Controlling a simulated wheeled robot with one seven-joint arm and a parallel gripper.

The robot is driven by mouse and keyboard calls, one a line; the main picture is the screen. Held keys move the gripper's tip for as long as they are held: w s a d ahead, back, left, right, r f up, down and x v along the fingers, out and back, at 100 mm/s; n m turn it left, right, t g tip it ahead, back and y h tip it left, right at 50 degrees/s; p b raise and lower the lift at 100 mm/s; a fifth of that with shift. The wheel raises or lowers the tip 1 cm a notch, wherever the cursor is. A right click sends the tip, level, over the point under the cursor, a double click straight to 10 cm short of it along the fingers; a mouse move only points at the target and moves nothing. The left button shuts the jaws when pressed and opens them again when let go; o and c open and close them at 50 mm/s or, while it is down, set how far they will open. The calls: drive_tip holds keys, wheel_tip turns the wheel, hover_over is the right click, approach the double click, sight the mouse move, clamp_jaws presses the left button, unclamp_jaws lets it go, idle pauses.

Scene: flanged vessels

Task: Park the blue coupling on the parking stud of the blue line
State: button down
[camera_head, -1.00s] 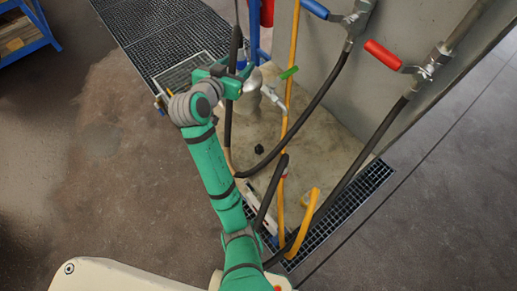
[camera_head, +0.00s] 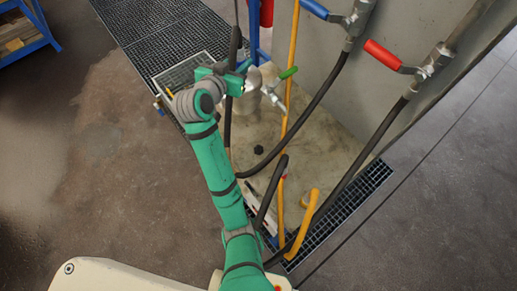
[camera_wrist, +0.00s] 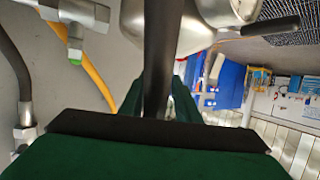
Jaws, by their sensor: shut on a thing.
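My gripper (camera_head: 238,82) is at the end of the green arm, beside a silver vessel. In the wrist view, its fingers (camera_wrist: 160,95) are shut around a dark hose or coupling body (camera_wrist: 162,45). In the head view, the dark hose (camera_head: 228,130) runs up to my gripper and a dark length (camera_head: 235,45) stands above it. A small blue part (camera_head: 243,66) shows right by the gripper; I cannot tell if it is the blue coupling. The blue-handled valve (camera_head: 340,18) is on the wall, with a dark hose looping down from it. I cannot make out the parking stud.
The silver vessel (camera_head: 249,102) and a green-handled valve (camera_head: 282,82) stand just right of my gripper. A red-handled valve (camera_head: 410,68) is on the grey wall. Yellow pipes (camera_head: 288,100) rise nearby. Floor grating (camera_head: 150,35) lies behind; open floor is at left.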

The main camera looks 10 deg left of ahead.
sight(237, 49)
drive_tip(key=shift+r, duration=0.3)
drive_tip(key=shift+w+r, duration=0.15)
drive_tip(key=shift+r, duration=0.9)
drive_tip(key=shift+a+r, duration=0.25)
drive_tip(key=shift+r, duration=0.1)
drive_tip(key=shift+d+r, duration=0.45)
drive_tip(key=shift+r, duration=0.25)
drive_tip(key=shift+a+r, duration=0.2)
drive_tip(key=shift+r, duration=0.05)
drive_tip(key=shift+s, duration=0.2)
drive_tip(key=shift+w+a, duration=0.1)
